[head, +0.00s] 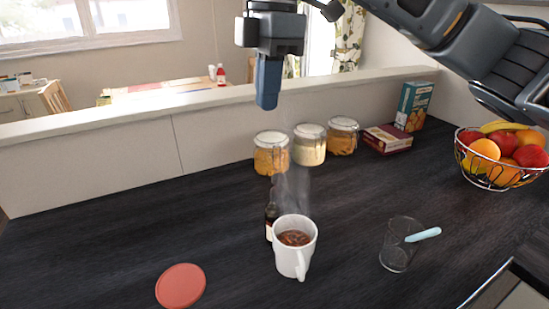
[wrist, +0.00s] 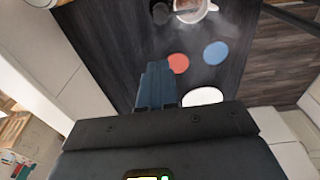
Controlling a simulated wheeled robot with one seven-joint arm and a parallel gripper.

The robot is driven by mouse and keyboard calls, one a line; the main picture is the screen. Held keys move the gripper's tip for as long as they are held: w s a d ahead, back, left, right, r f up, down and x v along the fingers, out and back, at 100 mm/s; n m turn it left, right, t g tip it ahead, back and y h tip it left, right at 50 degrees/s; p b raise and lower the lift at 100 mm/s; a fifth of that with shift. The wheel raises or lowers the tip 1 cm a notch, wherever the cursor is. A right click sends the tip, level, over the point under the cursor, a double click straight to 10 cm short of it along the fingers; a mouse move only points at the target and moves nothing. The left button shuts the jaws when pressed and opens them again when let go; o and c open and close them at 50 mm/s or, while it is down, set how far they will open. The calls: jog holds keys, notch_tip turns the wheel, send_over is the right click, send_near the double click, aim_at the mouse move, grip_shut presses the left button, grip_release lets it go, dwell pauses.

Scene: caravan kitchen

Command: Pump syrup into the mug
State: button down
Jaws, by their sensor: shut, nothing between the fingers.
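A white mug (head: 290,263) with steaming brown drink stands upright on the dark counter. A dark bottle (head: 270,215) with a pale label stands close behind it and to its left, partly hidden by the mug; its top is blurred by steam. My gripper (head: 267,98) is shut and empty, pointing down, high above the counter and apart from bottle and mug. In the wrist view my gripper (wrist: 156,75) shows shut, with the mug (wrist: 207,10) and the dark bottle top (wrist: 160,13) at the upper edge.
A red coaster (head: 181,286) lies left of the mug; a glass (head: 394,254) with a light-blue-handled utensil stands right. Jars (head: 310,146), boxes (head: 388,139) and a fruit basket (head: 500,172) line the back and right. A blue coaster (wrist: 216,52) shows in the wrist view. The left counter is clear.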

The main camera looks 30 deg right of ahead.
aim_at(278, 176)
jog(key=shift+d+r+h, duration=0.4)
jog(key=shift+d+r, duration=0.2)
jog(key=shift+d, duration=0.3)
jog(key=shift+f, duration=0.15)
notch_tip(278, 176, down, 14)
jog(key=shift+s+r+p, duration=0.1)
jog(key=shift+p, duration=0.55)
